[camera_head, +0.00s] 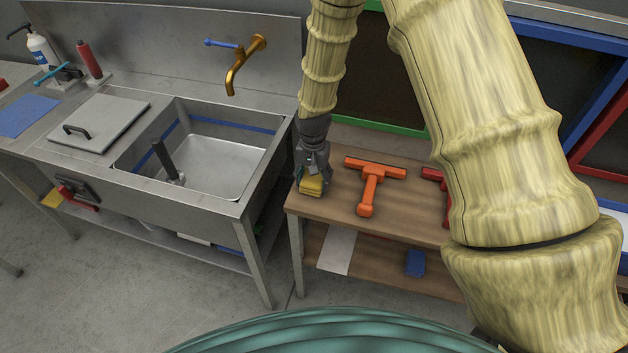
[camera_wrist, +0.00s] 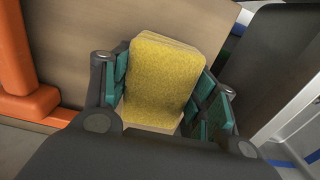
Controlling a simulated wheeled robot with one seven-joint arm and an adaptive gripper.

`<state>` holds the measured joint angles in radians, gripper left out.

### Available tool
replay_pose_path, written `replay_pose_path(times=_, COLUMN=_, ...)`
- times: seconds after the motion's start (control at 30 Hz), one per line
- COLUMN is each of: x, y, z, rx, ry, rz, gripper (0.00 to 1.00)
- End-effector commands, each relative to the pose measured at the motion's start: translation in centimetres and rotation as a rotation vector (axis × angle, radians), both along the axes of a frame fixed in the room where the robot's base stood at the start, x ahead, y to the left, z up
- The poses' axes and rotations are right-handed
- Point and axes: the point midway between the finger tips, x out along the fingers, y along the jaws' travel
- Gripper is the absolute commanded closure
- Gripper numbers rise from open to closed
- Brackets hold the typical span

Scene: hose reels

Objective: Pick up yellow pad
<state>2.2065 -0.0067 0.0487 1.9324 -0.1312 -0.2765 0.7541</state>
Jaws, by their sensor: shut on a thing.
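The yellow pad (camera_head: 311,186) is at the left end of the wooden table, in my gripper (camera_head: 312,174). In the wrist view the yellow pad (camera_wrist: 162,78) stands between the two teal-lined fingers of my gripper (camera_wrist: 164,92), which are closed on its sides. Its textured yellow face shows, with a paler layer at its lower edge. I cannot tell whether the pad touches the tabletop or is just above it.
An orange squeegee-like tool (camera_head: 370,180) lies right of the gripper on the wooden table (camera_head: 335,190). A red tool (camera_head: 432,175) lies further right, partly behind my arm. The steel sink (camera_head: 215,160) stands left. A blue item (camera_head: 415,263) is on the lower shelf.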

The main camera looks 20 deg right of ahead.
Motion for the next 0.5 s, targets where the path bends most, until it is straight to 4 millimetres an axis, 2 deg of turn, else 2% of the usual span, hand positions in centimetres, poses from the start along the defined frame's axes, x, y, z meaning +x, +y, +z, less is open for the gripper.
replay_pose_path(times=0.5, x=0.1, y=0.0, z=6.7, rx=0.001, ry=-0.002, rz=0.0, gripper=0.66)
